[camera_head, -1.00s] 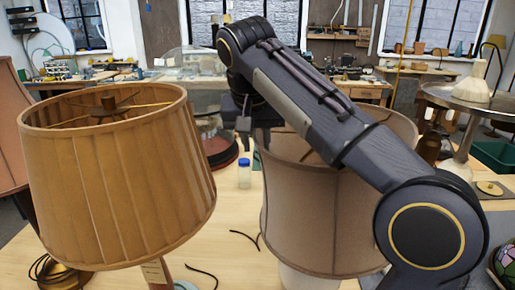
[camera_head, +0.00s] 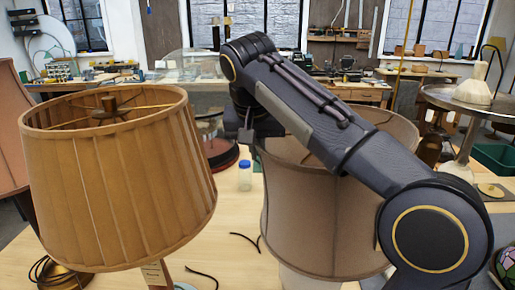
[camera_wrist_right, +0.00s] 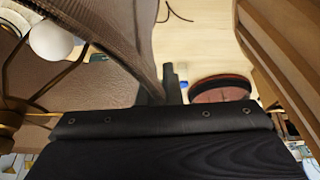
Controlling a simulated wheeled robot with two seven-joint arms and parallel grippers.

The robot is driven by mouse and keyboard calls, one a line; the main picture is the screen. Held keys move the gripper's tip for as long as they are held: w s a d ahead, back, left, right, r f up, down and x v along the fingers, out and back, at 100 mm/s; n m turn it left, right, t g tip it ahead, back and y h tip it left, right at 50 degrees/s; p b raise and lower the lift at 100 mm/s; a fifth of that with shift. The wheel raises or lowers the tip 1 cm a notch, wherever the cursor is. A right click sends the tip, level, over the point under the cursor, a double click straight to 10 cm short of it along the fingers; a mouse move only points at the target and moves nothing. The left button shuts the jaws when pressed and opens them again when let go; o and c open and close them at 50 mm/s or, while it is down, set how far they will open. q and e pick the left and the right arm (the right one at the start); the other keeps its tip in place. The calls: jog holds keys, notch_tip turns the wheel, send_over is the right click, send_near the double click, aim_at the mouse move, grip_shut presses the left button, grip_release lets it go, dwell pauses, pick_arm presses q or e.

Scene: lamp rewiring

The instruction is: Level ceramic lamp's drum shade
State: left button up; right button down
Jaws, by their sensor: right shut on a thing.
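The ceramic lamp's taupe drum shade (camera_head: 318,225) stands right of centre in the head view, partly hidden behind my right arm. Its pale base (camera_head: 308,282) shows below it. Whether the shade is level is hard to tell, as much of its top rim is covered. My right gripper (camera_head: 247,138) is at the shade's left upper rim. In the right wrist view the shade's wall (camera_wrist_right: 90,75) runs down to my fingers (camera_wrist_right: 162,88), which are shut on its edge. A white bulb (camera_wrist_right: 50,40) shows inside the shade. My left gripper is out of view.
A pleated tan shade (camera_head: 115,185) on another lamp stands close on the left. A blue-capped bottle (camera_head: 245,176), a round dark-red base (camera_head: 222,155) and black cord pieces (camera_head: 246,238) are on the wooden table (camera_head: 235,268).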

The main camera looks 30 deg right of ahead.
jog(key=shift+r+y+p, duration=0.4)
jog(key=shift+r+p, duration=0.1)
jog(key=shift+r, duration=0.35)
jog(key=shift+w+a+r+t, duration=0.1)
jog(key=shift+r+t, duration=0.1)
jog(key=shift+t, duration=0.1)
jog(key=shift+f, duration=0.1)
jog(key=c, duration=1.6)
grip_release()
jog(key=v, duration=0.7)
jog(key=shift+r+p, duration=0.35)
jog(key=shift+r, duration=0.05)
jog(key=shift+s, duration=0.2)
